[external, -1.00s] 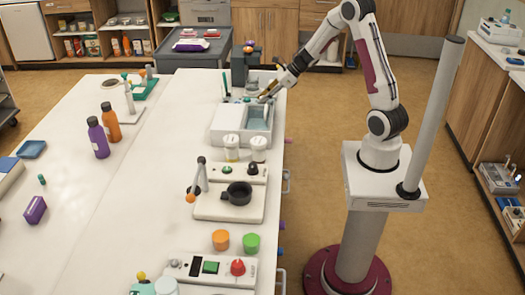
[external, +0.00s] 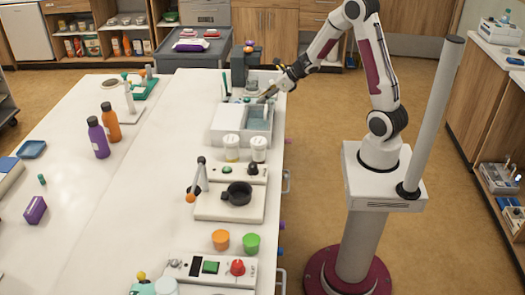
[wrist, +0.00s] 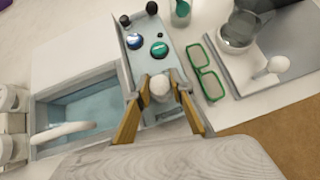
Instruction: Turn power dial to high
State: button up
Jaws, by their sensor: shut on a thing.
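A narrow grey control panel (wrist: 150,50) lies beside the basin in the wrist view. It carries a pale round knob (wrist: 160,87), a green round control (wrist: 159,50), a blue one (wrist: 135,41) and black knobs. My gripper (wrist: 160,97) has its two yellow-brown fingers shut around the pale knob at the near end of the panel. No label or dial mark is readable. In the external view my gripper (external: 273,90) reaches down at the far right of the counter, just behind the basin unit (external: 226,122); the fingers hide most of the panel there.
Green glasses (wrist: 207,72) and a grey device with a glass vessel (wrist: 238,30) lie right of the panel. The basin's pale curved spout (wrist: 62,131) is at left. A separate unit with a red knob (external: 237,267) stands at the counter's near end.

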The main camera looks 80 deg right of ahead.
jog(key=shift+r+m+g+h, duration=0.15)
jog(key=shift+m+g+h, duration=0.25)
jog(key=shift+m+h, duration=1.05)
dwell(0.5)
jog(key=o, duration=0.8)
jog(key=shift+m+y, duration=0.25)
jog(key=shift+o, duration=0.2)
jog(key=shift+s+a, duration=0.1)
jog(key=v, duration=1.1)
jog(key=shift+s+a+r, duration=0.1)
jog(key=shift+s+r, duration=0.1)
jog(key=shift+r, duration=0.05)
dwell(0.6)
